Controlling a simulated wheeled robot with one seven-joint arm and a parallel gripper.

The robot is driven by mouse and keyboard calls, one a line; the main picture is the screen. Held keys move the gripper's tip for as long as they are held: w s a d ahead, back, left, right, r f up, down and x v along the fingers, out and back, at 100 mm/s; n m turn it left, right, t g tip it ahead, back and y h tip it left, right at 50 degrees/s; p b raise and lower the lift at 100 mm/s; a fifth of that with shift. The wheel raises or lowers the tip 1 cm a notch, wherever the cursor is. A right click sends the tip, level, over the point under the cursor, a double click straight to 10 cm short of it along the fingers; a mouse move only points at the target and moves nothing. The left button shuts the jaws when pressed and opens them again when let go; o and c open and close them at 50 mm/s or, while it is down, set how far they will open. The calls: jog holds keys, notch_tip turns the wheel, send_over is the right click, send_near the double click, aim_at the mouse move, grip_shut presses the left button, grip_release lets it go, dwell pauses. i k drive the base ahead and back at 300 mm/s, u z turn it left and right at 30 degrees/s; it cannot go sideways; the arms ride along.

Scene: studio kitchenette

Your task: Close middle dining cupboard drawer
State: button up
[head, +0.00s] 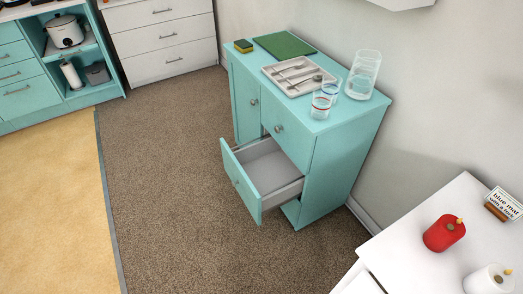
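The dining cupboard (335,165) is turquoise and stands against the wall in the middle of the head view. Its middle drawer (240,185) is pulled well out toward the lower left, and its grey inside looks empty. A closed drawer front (285,134) with a round knob is above it. A narrow closed door (246,104) with a knob is to the left. Below the open drawer there is an opening, mostly hidden by the drawer. My gripper is not in view.
On the cupboard top are a cutlery tray (273,72), a green board (284,45), a sponge (243,46) and glasses (363,75). A white table (420,270) with red (443,234) and white candles stands lower right. Brown carpet (165,180) left of the drawer is clear.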

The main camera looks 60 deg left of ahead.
aim_at(264, 177)
jog(key=u, duration=2.9)
jog(key=i, duration=1.05)
jog(key=u, duration=0.1)
